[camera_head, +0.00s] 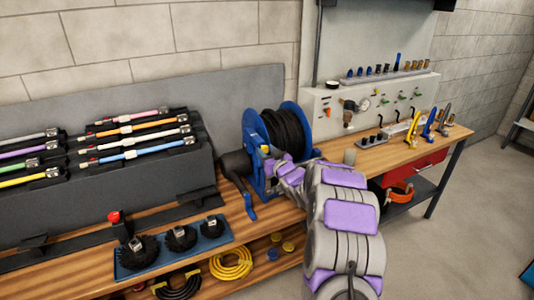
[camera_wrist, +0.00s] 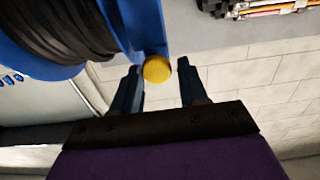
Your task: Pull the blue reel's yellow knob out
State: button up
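The blue reel (camera_head: 252,136) stands on the wooden workbench, wound with black hose (camera_head: 284,130). In the wrist view its blue flange (camera_wrist: 128,22) and black hose (camera_wrist: 55,28) fill the upper left. The yellow knob (camera_wrist: 157,69) sits at the flange's lower end; a small yellow spot beside the reel in the head view (camera_head: 265,149) looks like it. My gripper (camera_wrist: 160,80) is open, with one dark finger to each side of the knob. A gap shows between the knob and the right finger; the left finger is closer. I cannot tell whether it touches.
A blue tray (camera_head: 205,240) with black round brushes lies left of the reel, near a red button (camera_head: 114,217). A dark rack (camera_head: 190,180) of coloured rods stands further left. A grey panel (camera_head: 330,125) with fittings stands behind, right of the reel.

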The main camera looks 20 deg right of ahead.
jog(key=shift+d, duration=0.2)
grip_shut()
jog(key=shift+s, duration=0.1)
jog(key=shift+s+p, duration=0.5)
jog(key=shift+s, duration=0.55)
jog(key=shift+f, duration=0.15)
jog(key=shift+c, duration=0.3)
grip_release()
jog(key=o, duration=0.3)
jog(key=shift+s+d, duration=0.1)
jog(key=shift+s, duration=0.1)
jog(key=shift+o, duration=0.5)
jog(key=shift+w, duration=0.15)
